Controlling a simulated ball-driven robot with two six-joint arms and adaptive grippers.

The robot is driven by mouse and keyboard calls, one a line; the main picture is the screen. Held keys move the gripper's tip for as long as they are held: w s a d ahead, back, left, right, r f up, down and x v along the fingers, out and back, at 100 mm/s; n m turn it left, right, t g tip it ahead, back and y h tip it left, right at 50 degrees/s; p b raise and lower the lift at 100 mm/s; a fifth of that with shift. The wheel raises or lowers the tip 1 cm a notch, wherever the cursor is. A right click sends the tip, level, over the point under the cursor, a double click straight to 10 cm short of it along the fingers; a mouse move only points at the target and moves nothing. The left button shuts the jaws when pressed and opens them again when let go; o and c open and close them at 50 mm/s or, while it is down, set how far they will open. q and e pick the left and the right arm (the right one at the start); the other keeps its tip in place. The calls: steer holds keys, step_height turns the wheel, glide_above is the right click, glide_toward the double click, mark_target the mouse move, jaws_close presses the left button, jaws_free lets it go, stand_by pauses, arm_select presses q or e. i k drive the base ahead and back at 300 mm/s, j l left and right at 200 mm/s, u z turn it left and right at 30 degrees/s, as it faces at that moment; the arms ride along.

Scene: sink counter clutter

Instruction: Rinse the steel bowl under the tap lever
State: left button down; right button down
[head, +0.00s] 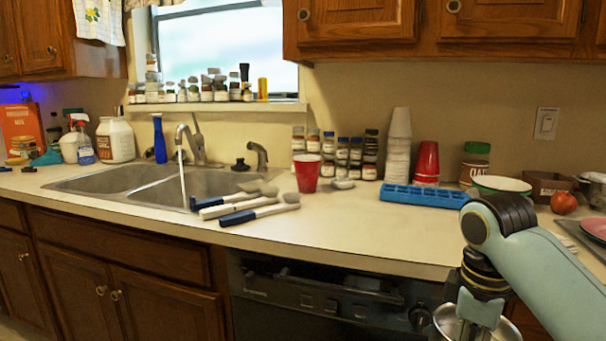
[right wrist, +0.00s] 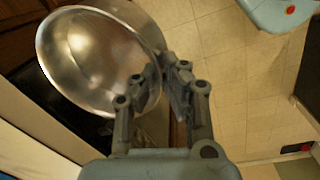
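The steel bowl (right wrist: 90,55) fills the upper left of the right wrist view. My right gripper (right wrist: 163,82) is shut on its rim. In the head view my right gripper (head: 480,310) and part of the bowl (head: 446,324) are low at the right, in front of the counter edge; the rest of the bowl is cut off by the frame. The tap (head: 183,140) stands behind the sink (head: 75,186) with its lever (head: 197,125) raised, and a stream of water (head: 183,180) falls from its spout. My left gripper is not in view.
Long-handled utensils (head: 240,205) lie on the counter right of the sink, near a red cup (head: 307,173). A blue tray (head: 424,194), stacked cups (head: 427,163) and a tomato (head: 563,203) stand further right. The counter front (head: 370,235) is clear.

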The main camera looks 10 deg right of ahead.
mark_target(195, 121)
steer(key=z, duration=0.45)
steer(key=j+z, duration=0.15)
steer(key=z, duration=0.7)
steer(key=j+z, duration=0.15)
steer(key=z, duration=0.3)
steer(key=j+z, duration=0.1)
steer(key=z, duration=0.35)
steer(key=k+j, duration=0.1)
steer(key=j, duration=0.3)
steer(key=k+j, duration=0.1)
steer(key=j, duration=0.35)
steer(key=k+j, duration=0.1)
steer(key=j, duration=0.3)
steer(key=j+z, duration=0.1)
steer(key=j, duration=0.3)
steer(key=k+j, duration=0.15)
steer(key=j, duration=0.3)
steer(key=k+j, duration=0.15)
steer(key=j, duration=0.25)
steer(key=k+j, duration=0.1)
steer(key=j, duration=0.3)
